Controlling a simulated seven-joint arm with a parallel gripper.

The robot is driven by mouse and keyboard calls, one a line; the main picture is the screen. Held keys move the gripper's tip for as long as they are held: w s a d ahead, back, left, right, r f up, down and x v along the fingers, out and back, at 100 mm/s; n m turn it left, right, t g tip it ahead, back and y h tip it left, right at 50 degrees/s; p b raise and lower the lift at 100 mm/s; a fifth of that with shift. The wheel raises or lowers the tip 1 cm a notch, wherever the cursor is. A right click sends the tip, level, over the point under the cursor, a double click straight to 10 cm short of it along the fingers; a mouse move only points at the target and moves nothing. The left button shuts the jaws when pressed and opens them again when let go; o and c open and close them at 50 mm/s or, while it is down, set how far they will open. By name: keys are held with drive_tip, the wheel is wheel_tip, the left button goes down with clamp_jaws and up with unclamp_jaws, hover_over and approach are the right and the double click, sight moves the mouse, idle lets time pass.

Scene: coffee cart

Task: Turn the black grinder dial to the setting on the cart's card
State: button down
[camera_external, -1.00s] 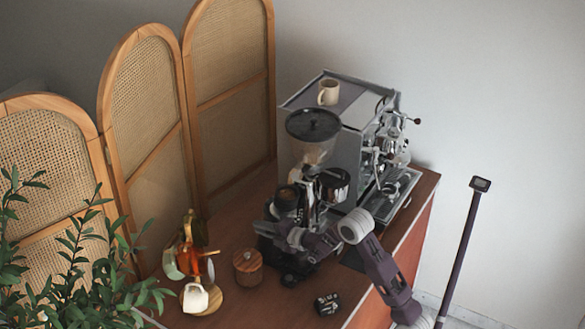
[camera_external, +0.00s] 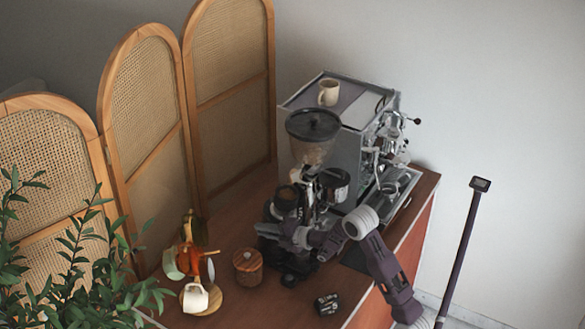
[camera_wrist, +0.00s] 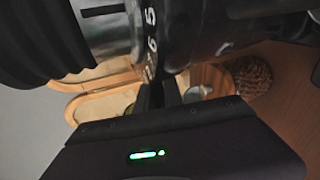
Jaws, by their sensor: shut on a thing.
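The grinder (camera_external: 312,150) stands on the cart in front of the espresso machine, with a dark-lidded bean hopper on top. Its black dial (camera_wrist: 150,42) shows close up in the wrist view, with white numbers including a 5 and a 6 on its rim. My gripper (camera_external: 292,234) is at the grinder's lower front. In the wrist view my gripper's fingers (camera_wrist: 162,95) are shut at the dial's edge; the exact contact is partly hidden. A small dark card-like piece (camera_external: 327,303) with white marks lies near the cart's front edge; I cannot read it clearly.
The espresso machine (camera_external: 345,110) with a cup (camera_external: 328,92) on top stands behind the grinder. A wooden canister (camera_external: 247,266) and a white cup (camera_external: 195,297) on a round board stand to the left. Plant leaves (camera_external: 80,260) fill the lower left.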

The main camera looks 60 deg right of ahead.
drive_tip(key=shift+s+f+n+y, duration=0.1)
drive_tip(key=shift+s+n+y, duration=0.5)
drive_tip(key=shift+n+y, duration=0.25)
drive_tip(key=c, duration=1.5)
unclamp_jaws()
drive_tip(key=shift+o, duration=0.2)
drive_tip(key=v, duration=0.7)
